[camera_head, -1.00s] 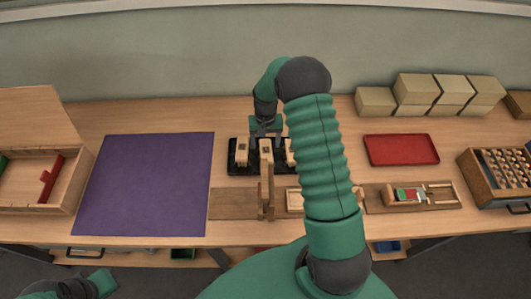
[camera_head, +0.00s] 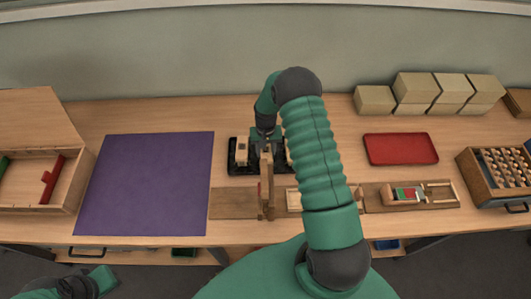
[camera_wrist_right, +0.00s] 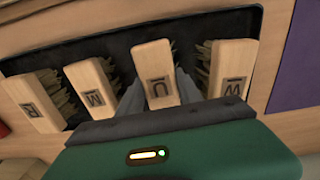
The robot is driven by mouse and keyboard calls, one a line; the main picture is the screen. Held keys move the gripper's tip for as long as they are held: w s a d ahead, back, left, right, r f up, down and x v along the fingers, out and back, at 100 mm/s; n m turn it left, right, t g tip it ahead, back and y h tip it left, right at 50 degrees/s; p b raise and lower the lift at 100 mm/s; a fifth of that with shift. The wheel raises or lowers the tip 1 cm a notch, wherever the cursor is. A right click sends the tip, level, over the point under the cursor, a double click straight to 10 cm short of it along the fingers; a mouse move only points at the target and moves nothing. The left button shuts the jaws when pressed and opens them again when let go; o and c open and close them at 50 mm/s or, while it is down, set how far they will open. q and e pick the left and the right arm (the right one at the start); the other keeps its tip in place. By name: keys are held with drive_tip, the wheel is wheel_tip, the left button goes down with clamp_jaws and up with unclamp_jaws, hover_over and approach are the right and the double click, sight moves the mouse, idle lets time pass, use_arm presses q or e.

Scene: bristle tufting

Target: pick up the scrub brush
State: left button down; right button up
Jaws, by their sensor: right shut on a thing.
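Each handle carries a dark letter-like mark. My right gripper (camera_head: 265,142) is down at the middle of the tray. In the right wrist view its grey fingers reach to the brush (camera_wrist_right: 152,62) marked like a U, and it is shut on that brush. Two brushes lie to its left and one to its right (camera_wrist_right: 232,68). I cannot tell from the marks which is the scrub brush. My left gripper is not clearly seen.
An upright wooden piece (camera_head: 267,192) stands just in front of the tray. A purple mat (camera_head: 145,180) lies left, with an open wooden box (camera_head: 70,193) beyond it. A red tray (camera_head: 400,149) and a wooden holed box (camera_head: 490,183) are at right.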

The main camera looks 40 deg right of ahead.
drive_tip(key=shift+d, duration=0.15)
clamp_jaws()
wheel_tip(320, 180, up, 10)
drive_tip(key=shift+r+b, duration=0.1)
drive_tip(key=shift+b, duration=0.65)
drive_tip(key=shift+o, duration=1.5)
unclamp_jaws()
drive_tip(key=shift+w, duration=0.1)
drive_tip(key=c, duration=0.6)
drive_tip(key=shift+o, duration=0.2)
